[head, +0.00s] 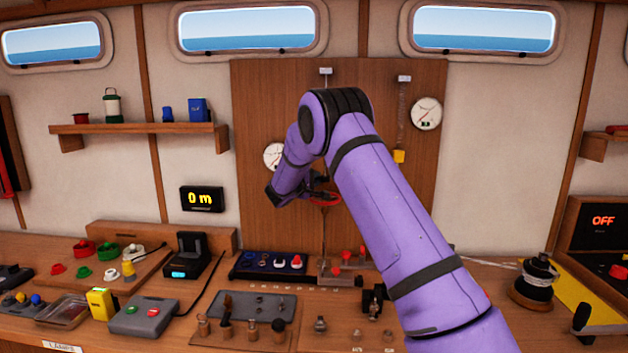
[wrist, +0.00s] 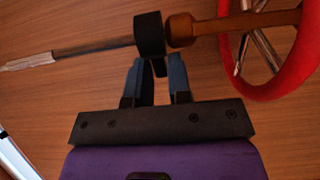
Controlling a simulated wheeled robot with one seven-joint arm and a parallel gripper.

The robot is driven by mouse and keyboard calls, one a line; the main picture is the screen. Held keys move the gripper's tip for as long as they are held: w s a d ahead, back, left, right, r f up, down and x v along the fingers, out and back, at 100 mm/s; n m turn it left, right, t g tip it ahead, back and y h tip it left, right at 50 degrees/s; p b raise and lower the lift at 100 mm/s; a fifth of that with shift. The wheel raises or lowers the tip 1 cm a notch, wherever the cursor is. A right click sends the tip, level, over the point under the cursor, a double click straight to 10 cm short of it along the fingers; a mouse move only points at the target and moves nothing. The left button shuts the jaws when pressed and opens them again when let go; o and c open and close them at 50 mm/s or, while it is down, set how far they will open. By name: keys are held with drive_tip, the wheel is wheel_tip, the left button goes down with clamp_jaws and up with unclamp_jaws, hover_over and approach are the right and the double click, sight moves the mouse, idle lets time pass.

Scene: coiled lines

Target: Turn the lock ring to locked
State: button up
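A black ring (wrist: 149,35) sits on a rod in the wrist view, just left of a brown collar (wrist: 181,30). I take it for the lock ring; no locked or unlocked mark is readable. A red handwheel (wrist: 302,50) is at the right, and part of it shows under my wrist in the head view (head: 324,198). My gripper (wrist: 156,62) has its two fingers apart, with the tips right at the ring's lower edge. A small dark tab shows between them. Whether the fingers touch the ring is unclear. In the head view my arm hides the ring.
The air left of my gripper is clear.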

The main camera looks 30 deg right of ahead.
clamp_jaws()
drive_tip(key=shift+w+d+m+g+h, duration=0.15)
drive_tip(key=shift+m+g+h, duration=0.1)
drive_tip(key=shift+m+g, duration=0.4)
drive_tip(key=shift+w+d+m+g+h, duration=0.1)
drive_tip(key=shift+m+g+h, duration=0.25)
drive_tip(key=shift+g, duration=0.55)
drive_tip(key=shift+w+d+m+g+h, duration=0.1)
drive_tip(key=shift+w+m+g+h, duration=0.1)
drive_tip(key=shift+m+g, duration=0.5)
drive_tip(key=o, duration=0.6)
unclamp_jaws()
drive_tip(key=shift+c, duration=0.2)
drive_tip(key=s+a, duration=0.2)
drive_tip(key=a, duration=0.8)
drive_tip(key=shift+a, duration=0.3)
